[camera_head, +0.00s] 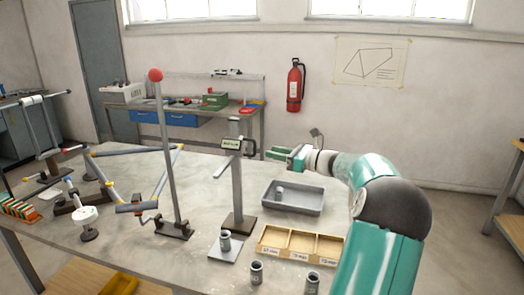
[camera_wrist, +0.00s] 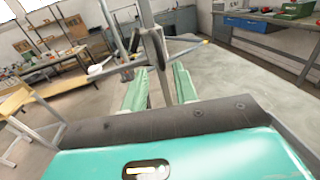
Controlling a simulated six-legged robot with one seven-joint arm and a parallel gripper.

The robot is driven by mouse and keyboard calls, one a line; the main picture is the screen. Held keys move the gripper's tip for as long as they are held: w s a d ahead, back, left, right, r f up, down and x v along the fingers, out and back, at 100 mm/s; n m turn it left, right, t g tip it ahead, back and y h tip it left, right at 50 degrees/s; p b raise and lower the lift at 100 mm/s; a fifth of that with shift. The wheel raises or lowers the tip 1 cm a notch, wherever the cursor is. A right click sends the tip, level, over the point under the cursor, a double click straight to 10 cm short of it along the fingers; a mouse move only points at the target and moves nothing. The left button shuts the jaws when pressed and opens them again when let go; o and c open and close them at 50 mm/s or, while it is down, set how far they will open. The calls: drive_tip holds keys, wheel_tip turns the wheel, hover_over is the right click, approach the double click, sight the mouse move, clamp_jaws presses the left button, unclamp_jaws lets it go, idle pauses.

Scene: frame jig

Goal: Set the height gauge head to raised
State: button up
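The height gauge (camera_head: 237,190) stands on a dark base on the table, with an upright grey column. Its head (camera_head: 232,144), with a small lit display, sits on the upper part of the column; a short length of column shows above it. My gripper (camera_head: 270,154) is just right of the head, at about its height, with green fingers pointing left. In the wrist view my gripper (camera_wrist: 158,70) is open, its two fingers apart. The dark gauge head (camera_wrist: 155,45) shows beyond the gap between them. I cannot tell whether they touch it.
A tall post with a red ball (camera_head: 155,75) and a frame of grey tubes (camera_head: 135,205) stand left of the gauge. A grey tray (camera_head: 291,197) lies below my gripper. A wooden divided box (camera_head: 300,245) and several small metal cylinders are at the front.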

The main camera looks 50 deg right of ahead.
drive_tip(key=shift+v, duration=2.75)
